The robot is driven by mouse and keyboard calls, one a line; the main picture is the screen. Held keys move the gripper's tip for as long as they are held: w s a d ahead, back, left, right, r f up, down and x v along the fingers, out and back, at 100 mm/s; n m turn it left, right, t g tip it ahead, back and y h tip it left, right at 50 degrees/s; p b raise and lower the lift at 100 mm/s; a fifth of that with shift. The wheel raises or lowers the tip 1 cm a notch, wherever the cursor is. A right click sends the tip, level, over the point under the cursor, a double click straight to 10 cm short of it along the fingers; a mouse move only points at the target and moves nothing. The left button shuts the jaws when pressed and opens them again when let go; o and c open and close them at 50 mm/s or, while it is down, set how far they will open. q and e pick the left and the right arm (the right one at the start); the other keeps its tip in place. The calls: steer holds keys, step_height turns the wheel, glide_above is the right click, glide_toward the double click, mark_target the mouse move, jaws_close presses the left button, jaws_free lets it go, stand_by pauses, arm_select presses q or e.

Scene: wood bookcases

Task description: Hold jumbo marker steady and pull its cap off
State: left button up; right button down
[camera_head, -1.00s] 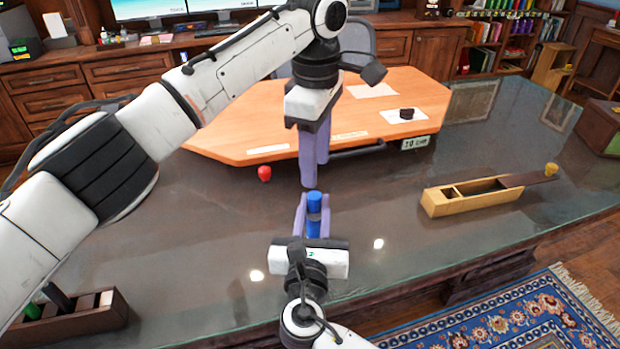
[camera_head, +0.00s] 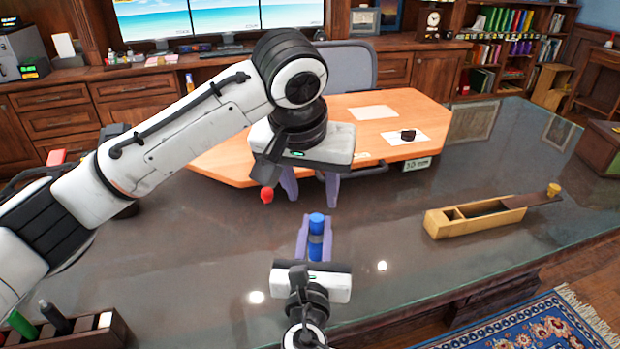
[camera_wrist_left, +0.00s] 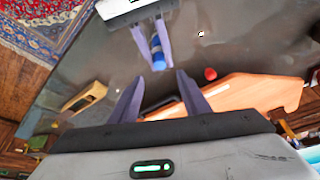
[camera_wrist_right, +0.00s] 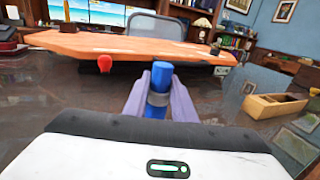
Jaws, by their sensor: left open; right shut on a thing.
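A blue jumbo marker (camera_head: 316,238) stands between the fingers of my right gripper (camera_head: 316,240), which is shut on it, above the dark glass desktop. In the right wrist view, the marker (camera_wrist_right: 157,90) shows a blue upper part, a grey band and a blue lower part between the purple fingers. My left gripper (camera_head: 310,190) is open and empty, a little above and behind the marker in the head view. In the left wrist view, the marker (camera_wrist_left: 157,52) lies beyond the spread fingertips, apart from them.
A wooden box with a sliding lid (camera_head: 475,220) lies to the right. A holder with several markers (camera_head: 105,330) stands at the lower left. A red object (camera_head: 267,195) is near the orange desk section (camera_head: 400,105). The glass desktop (camera_head: 220,240) around the grippers is mostly clear.

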mark_target(317, 216)
arm_select(q)
steer(key=x, duration=0.8)
steer(key=shift+w+f, duration=0.1)
steer(key=shift+f, duration=0.2)
jaws_close()
steer(key=shift+r, duration=0.2)
stand_by(0.4)
steer(key=shift+r, duration=0.95)
steer(key=shift+r, duration=0.1)
steer(key=shift+r, duration=1.95)
arm_select(e)
steer(key=c, duration=1.4)
jaws_free()
